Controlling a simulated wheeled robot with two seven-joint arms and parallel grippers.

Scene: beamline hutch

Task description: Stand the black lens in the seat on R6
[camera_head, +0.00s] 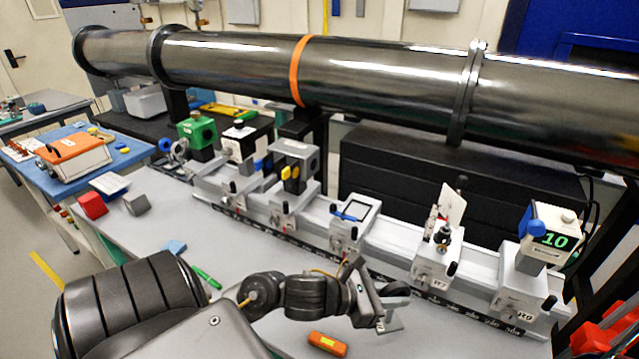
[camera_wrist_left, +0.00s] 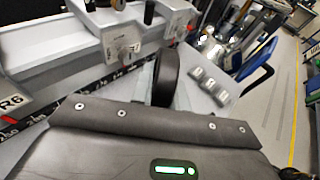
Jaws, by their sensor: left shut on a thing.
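My left gripper (camera_head: 383,308) is shut on the black lens (camera_head: 396,289), low in front of the rail. In the left wrist view the black lens (camera_wrist_left: 166,78) stands as a dark disc seen nearly edge-on, beyond the grey gripper body. The carrier left of R7, apparently R6 (camera_head: 348,232), carries a dark square frame with a pale inside and a blue part on top. The R6 label (camera_wrist_left: 12,101) shows at the left edge of the wrist view. The lens is apart from R6, to its front right. My right gripper is not in view.
R7 (camera_head: 436,262) with a white plate and R9 (camera_head: 522,285) with a box reading 10 stand right of R6. A steel beam pipe (camera_head: 380,80) runs behind the rail. An orange block (camera_head: 327,344) and green pen (camera_head: 206,277) lie on the grey bench.

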